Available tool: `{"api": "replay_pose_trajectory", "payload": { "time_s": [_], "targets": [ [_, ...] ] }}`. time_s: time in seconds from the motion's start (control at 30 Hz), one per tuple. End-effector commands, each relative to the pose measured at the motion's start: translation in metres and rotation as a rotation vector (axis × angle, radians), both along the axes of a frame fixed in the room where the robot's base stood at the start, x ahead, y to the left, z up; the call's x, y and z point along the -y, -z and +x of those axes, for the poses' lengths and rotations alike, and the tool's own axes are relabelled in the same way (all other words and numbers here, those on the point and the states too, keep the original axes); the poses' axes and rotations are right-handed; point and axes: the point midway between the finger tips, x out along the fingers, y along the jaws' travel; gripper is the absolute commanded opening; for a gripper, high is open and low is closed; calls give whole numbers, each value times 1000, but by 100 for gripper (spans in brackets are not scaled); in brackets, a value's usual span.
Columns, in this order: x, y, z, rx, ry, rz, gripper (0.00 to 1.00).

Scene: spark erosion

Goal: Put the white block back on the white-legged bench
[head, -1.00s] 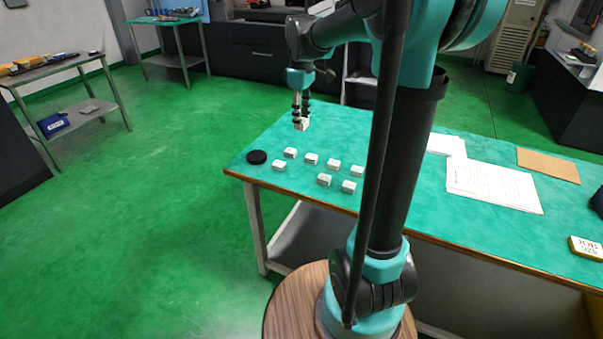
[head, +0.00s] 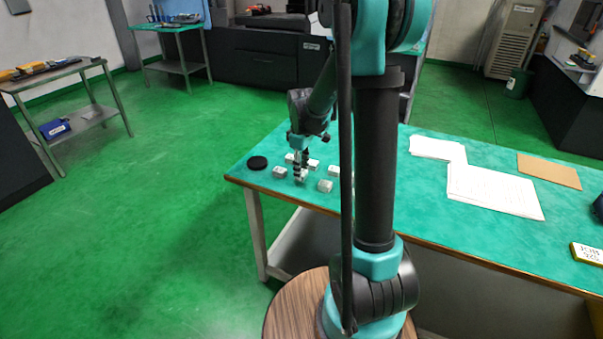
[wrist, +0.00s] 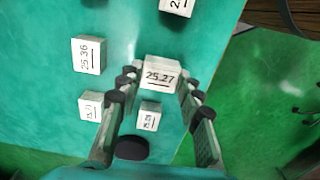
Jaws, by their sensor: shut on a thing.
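The white block (head: 300,178), marked 25.27 in the wrist view (wrist: 160,76), is between the fingertips of my gripper (head: 300,170). My gripper is shut on it. The fingers reach down over the left part of the white-legged bench (head: 405,190), which has a green top. The block is low among other white blocks; I cannot tell whether it touches the bench top. In the wrist view its marked face points at the camera and it looks larger than its neighbours.
Other white blocks stand close around, including one to the left (head: 280,172), one to the right (head: 325,186) and one marked 25.36 (wrist: 88,56). A black disc (head: 257,162) lies near the bench's left edge. Papers (head: 492,192) and a brown sheet (head: 549,170) lie farther right.

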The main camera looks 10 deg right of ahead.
Motion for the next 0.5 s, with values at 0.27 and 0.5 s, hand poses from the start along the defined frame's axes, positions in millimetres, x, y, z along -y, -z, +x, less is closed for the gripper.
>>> {"api": "replay_pose_trajectory", "payload": {
  "time_s": [0.27, 0.5],
  "targets": [
    [0, 14, 0, 0, 0, 0, 0],
    [0, 17, 0, 0, 0, 0, 0]
  ]
}}
